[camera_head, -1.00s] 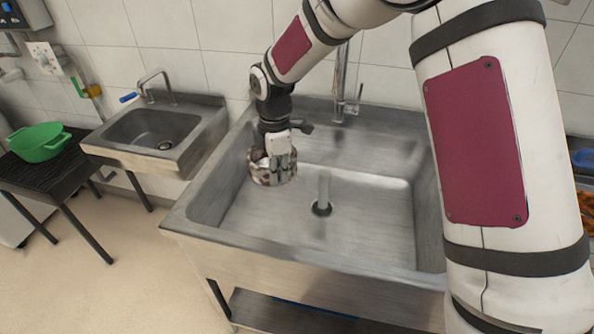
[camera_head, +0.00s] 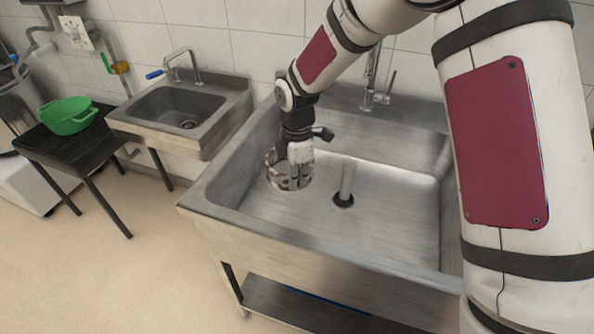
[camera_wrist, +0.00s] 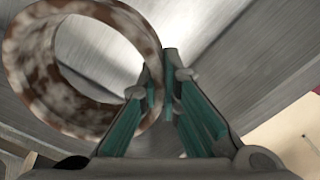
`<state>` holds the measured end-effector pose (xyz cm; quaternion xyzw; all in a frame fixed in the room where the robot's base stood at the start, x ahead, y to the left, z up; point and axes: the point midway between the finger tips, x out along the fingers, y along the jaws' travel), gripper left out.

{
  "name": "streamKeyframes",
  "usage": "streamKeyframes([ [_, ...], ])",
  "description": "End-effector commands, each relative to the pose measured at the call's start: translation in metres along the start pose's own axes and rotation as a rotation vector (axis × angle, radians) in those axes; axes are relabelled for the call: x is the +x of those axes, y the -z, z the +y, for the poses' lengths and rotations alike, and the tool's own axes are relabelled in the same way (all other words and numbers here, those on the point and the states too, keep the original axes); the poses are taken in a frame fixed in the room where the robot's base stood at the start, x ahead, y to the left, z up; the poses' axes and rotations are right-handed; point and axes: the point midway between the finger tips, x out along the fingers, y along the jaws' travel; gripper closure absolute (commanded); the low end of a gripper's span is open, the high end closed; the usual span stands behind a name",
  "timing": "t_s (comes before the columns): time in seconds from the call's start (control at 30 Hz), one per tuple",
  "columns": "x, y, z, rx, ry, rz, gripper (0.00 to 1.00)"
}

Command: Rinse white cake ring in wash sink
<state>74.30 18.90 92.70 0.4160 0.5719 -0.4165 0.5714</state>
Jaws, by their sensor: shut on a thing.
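The cake ring (camera_head: 273,174) is a short round band, white mottled with brown patches. My gripper (camera_head: 299,174) is shut on the ring's wall and holds it inside the left part of the large steel wash sink (camera_head: 230,222). In the wrist view the ring (camera_wrist: 32,62) is tilted at the left, with its wall between the green-padded fingers (camera_wrist: 163,80). I cannot tell whether the ring touches the basin. The sink's tap (camera_head: 371,88) stands at the back rim. A pale upright column (camera_head: 347,178) stands over the drain; I cannot tell whether it is water or a pipe.
A smaller sink (camera_head: 150,138) with a blue-handled tap stands to the left. Beyond it a green bowl (camera_head: 68,116) sits on a dark table (camera_head: 97,136). The tiled wall closes the back. The wash sink's right part and the floor at the left front are clear.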

Motion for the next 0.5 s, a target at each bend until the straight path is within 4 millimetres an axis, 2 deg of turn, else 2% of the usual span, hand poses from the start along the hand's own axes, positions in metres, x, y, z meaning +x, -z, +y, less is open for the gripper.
streamKeyframes([
  [0.5, 0.049, 0.000, 0.001, -0.002, 0.000, 0.000, 1.00],
])
